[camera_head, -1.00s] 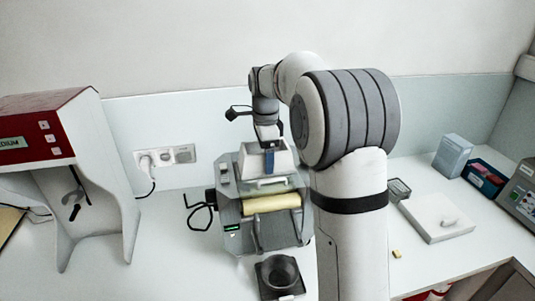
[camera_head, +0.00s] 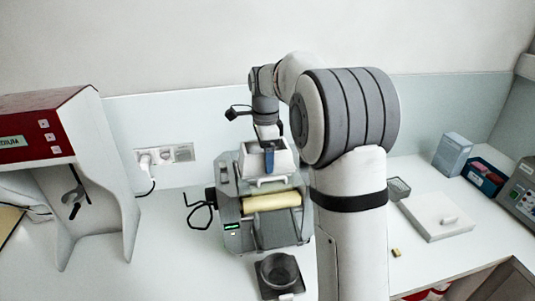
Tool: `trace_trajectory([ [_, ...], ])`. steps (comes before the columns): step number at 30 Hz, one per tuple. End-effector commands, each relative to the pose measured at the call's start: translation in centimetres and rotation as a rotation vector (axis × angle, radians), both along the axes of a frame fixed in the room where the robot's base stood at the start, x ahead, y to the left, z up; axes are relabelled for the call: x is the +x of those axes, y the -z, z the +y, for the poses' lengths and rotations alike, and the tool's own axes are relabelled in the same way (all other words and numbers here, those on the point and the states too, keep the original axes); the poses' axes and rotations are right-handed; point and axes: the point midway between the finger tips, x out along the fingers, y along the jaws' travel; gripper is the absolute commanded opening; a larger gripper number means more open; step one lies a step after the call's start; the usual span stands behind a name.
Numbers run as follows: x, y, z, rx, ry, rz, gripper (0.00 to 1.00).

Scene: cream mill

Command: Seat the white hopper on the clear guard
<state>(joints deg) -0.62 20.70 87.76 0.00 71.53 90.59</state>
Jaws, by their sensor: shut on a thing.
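The white hopper (camera_head: 283,164) is at the top of the grey mill (camera_head: 229,211), above the yellow roller (camera_head: 271,202). My gripper (camera_head: 269,156) is shut on the hopper's blue part, with the wrist pointing down over it. The clear guard is hard to make out; it lies around the hopper's lower edge, above the roller. I cannot tell whether the hopper touches the guard or is just above it.
A dark bowl (camera_head: 279,270) stands in front of the mill. A red and white cabinet (camera_head: 50,135) is at the left. A white board (camera_head: 436,216), a blue box (camera_head: 452,154) and a grey device (camera_head: 523,197) are at the right.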

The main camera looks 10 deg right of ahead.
Motion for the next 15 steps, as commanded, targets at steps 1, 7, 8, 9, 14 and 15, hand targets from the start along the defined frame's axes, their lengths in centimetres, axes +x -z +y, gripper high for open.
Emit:
trace_trajectory([
  [1,0.01,-0.01,0.0,0.0,0.0,-0.001,0.5],
  [7,0.0,0.16,0.0,0.0,0.0,0.0,0.5],
  [8,0.0,0.19,0.0,0.0,0.0,0.0,0.5],
  [9,0.0,0.23,0.0,0.0,0.0,0.0,0.5],
  [14,0.01,0.27,0.0,0.0,0.0,0.0,0.83],
  [15,0.01,0.27,0.0,0.0,0.0,0.0,0.86],
])
